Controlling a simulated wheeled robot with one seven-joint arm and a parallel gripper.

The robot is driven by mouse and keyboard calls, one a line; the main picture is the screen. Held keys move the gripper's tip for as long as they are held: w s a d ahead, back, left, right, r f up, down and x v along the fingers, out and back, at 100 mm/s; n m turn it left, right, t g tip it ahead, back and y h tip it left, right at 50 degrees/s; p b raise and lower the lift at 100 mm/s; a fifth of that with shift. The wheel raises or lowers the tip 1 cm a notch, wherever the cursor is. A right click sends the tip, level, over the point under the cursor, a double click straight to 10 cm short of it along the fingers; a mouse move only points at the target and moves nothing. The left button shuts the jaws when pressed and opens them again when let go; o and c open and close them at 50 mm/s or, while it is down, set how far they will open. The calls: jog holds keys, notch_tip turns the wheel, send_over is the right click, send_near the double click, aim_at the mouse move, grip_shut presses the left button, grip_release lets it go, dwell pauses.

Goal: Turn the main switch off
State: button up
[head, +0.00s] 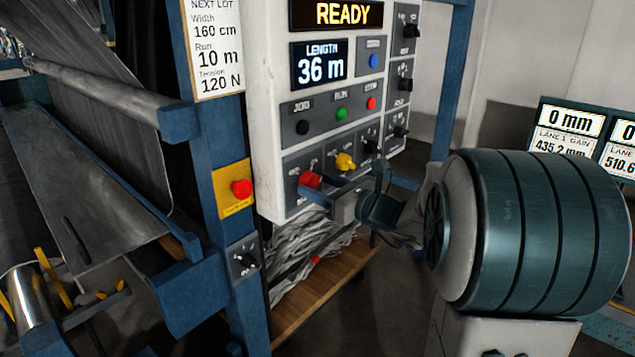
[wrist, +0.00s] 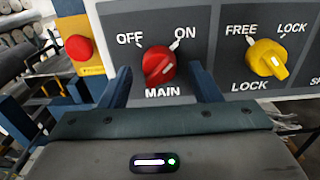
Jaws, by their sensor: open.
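The main switch is a red round knob (wrist: 158,66) above the label MAIN, with OFF at its upper left and ON at its upper right. Its ridge appears slanted toward the ON side. In the head view the red knob (head: 310,179) is low on the white control cabinet, partly covered by my gripper (head: 326,192). In the wrist view my gripper (wrist: 161,72) is open, with one blue finger on each side of the knob. Gaps show between the fingers and the knob, so it is not gripped. I cannot tell the depth of the fingertips.
A yellow FREE/LOCK knob (wrist: 267,60) is close right of the main switch. A red button on a yellow plate (head: 240,188) is to the left on the blue post. Black, green and red buttons sit above, under the READY display (head: 335,14).

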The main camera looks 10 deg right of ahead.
jog(key=shift+w+a, duration=0.4)
jog(key=shift+w, duration=0.1)
jog(key=c, duration=1)
